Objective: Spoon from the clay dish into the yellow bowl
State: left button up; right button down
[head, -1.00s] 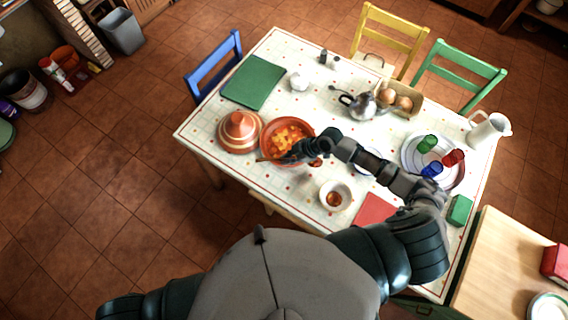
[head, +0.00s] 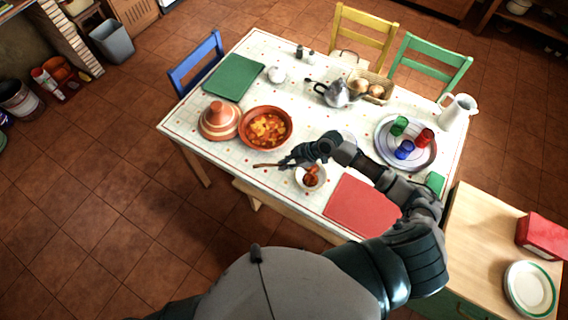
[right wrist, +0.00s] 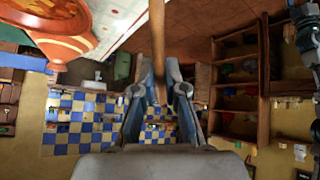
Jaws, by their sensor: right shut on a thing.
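The clay dish (head: 246,140) holds orange stew on the table. A small bowl (head: 311,187), pale cream in this light, stands to its right and nearer me, with something brown-orange in it. My right gripper (head: 290,159) is shut on the wooden spoon (head: 265,165), beside the bowl's upper left edge. The handle sticks out to the left; the spoon's head seems to be over or in the bowl, partly hidden by the gripper. In the right wrist view the wooden handle (right wrist: 157,45) runs up between the fingers (right wrist: 158,95). My left gripper is out of view.
A striped clay lid (head: 219,122) stands left of the dish. A red mat (head: 362,207) lies right of the bowl. A plate (head: 384,150) with coloured glasses, a teapot (head: 336,95) and a bread basket (head: 385,83) stand farther back.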

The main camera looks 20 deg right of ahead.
jog(key=shift+s+d+f+b, duration=0.1)
jog(key=shift+d+f+b, duration=0.25)
jog(key=shift+f, duration=0.3)
pick_arm(q)
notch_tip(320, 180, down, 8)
jog(key=b, duration=0.8)
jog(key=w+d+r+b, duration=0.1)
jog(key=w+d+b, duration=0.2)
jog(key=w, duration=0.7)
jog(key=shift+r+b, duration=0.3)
jog(key=shift+b, duration=0.65)
pick_arm(e)
jog(key=shift+s+a+f+n+t+h, duration=0.2)
jog(key=shift+s+f+t+h, duration=0.3)
jog(key=shift+t, duration=2)
jog(key=shift+s+a+f+n+t+h, duration=0.25)
jog(key=shift+f+t+h, duration=0.45)
jog(key=shift+t, duration=1.8)
jog(key=shift+s+a+f+n+t+h, duration=0.25)
jog(key=shift+f+t+h, duration=0.35)
jog(key=shift+t, duration=1.9)
